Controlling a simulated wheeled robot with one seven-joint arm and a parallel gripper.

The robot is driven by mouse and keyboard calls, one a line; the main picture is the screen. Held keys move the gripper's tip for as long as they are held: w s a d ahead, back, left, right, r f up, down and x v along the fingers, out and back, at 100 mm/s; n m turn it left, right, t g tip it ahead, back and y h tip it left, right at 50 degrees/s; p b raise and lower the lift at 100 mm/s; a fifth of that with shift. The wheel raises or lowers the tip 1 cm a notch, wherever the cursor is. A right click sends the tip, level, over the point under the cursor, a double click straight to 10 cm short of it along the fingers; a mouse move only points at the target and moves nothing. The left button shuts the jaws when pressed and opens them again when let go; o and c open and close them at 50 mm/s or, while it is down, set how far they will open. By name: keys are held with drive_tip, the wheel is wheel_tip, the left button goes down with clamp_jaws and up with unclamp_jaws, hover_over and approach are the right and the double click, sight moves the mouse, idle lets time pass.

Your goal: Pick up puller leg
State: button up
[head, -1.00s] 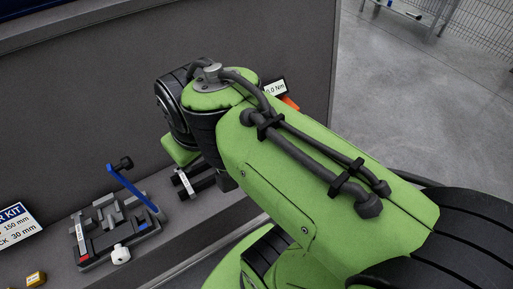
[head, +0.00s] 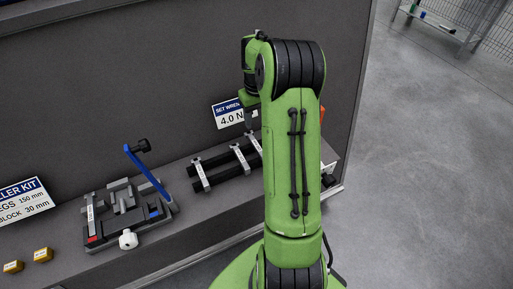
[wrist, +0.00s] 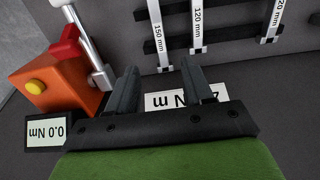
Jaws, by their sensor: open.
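Several silver puller legs lie side by side across black rails on the grey shelf. In the wrist view, one leg is marked 150 mm (wrist: 158,35) and two are marked 120 mm, one in the middle (wrist: 197,22) and one at the right (wrist: 272,22). Three legs show in the head view, the leftmost (head: 201,175) clear of my arm. My gripper (wrist: 160,88) is open and empty in the wrist view. The end of the 150 mm leg appears between and beyond its fingers. In the head view my arm hides part of the rack and the fingers are not clear.
An orange block (wrist: 60,82) with a yellow button and a 0.0 Nm display (wrist: 47,133) stands close left of my gripper in the wrist view. A grey fixture with a blue lever (head: 148,172) sits left of the rack. Two yellow blocks (head: 42,255) lie farther left.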

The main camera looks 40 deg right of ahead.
sight(257, 145)
wheel_tip(257, 145, down, 14)
drive_tip(key=shift+r+b, duration=0.1)
drive_tip(key=shift+b, duration=0.3)
clamp_jaws()
